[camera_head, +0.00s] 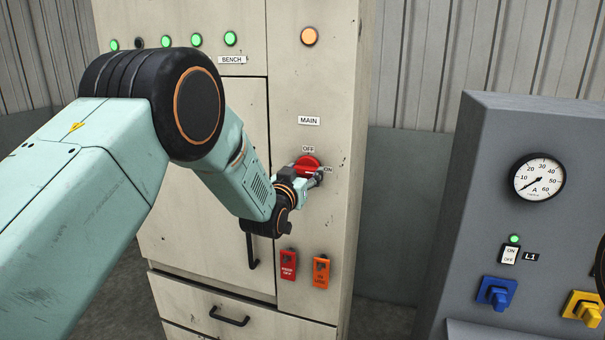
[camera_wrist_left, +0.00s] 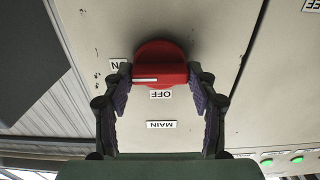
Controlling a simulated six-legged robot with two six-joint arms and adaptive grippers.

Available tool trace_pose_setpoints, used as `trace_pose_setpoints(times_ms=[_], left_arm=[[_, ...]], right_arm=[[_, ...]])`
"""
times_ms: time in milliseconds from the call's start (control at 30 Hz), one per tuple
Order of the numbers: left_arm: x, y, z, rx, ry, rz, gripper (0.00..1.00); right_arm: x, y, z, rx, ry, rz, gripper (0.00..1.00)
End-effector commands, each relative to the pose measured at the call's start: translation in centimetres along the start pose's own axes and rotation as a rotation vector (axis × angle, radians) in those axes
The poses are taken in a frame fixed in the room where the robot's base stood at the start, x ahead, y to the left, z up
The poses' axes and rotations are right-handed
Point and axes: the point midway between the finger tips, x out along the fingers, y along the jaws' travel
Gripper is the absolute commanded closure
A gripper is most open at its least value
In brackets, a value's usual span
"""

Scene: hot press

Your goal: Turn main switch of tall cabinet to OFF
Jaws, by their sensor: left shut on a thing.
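The tall beige cabinet (camera_head: 331,110) has a red rotary main switch (camera_head: 306,163) below a MAIN label (camera_head: 309,120). The OFF label (camera_head: 308,149) is above the switch and the ON label (camera_head: 328,169) is to its right. In the left wrist view, which is upside down, the red switch (camera_wrist_left: 162,66) has its white mark pointing left, to the ON label's side. My left gripper (camera_head: 311,181) is at the switch and shut on its handle. In the wrist view its fingers (camera_wrist_left: 160,78) hold the handle at both ends. My right gripper is not in view.
Red (camera_head: 288,264) and orange (camera_head: 321,271) tags hang below the switch. A cabinet handle (camera_head: 252,252) is behind my left arm. A grey console (camera_head: 480,185) with a gauge (camera_head: 537,177) and blue (camera_head: 495,293) and yellow (camera_head: 583,307) knobs stands at the right. Green lamps (camera_head: 231,38) glow above.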

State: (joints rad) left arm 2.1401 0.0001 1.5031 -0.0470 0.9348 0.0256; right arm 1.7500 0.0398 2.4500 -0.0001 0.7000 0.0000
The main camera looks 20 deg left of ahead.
Motion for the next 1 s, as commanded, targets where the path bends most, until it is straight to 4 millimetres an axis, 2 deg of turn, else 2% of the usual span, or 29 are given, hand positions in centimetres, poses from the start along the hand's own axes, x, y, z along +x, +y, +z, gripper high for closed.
trace_pose_setpoints(times_ms=[100, 467, 667, 1000], left_arm=[[0.0, -0.2, 0.0, -0.003, -0.001, -0.005, 0.74], [0.0, -0.2, 0.1, -0.041, 0.000, -0.004, 0.74], [0.0, -0.2, 0.1, -0.155, 0.001, -0.004, 0.74], [0.0, -0.1, 0.2, -0.464, 0.001, -0.003, 0.74]], right_arm=[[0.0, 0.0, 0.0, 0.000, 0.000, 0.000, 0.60], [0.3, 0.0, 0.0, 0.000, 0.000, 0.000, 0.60], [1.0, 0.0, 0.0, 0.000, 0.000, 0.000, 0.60], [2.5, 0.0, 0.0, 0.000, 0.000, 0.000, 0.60]])
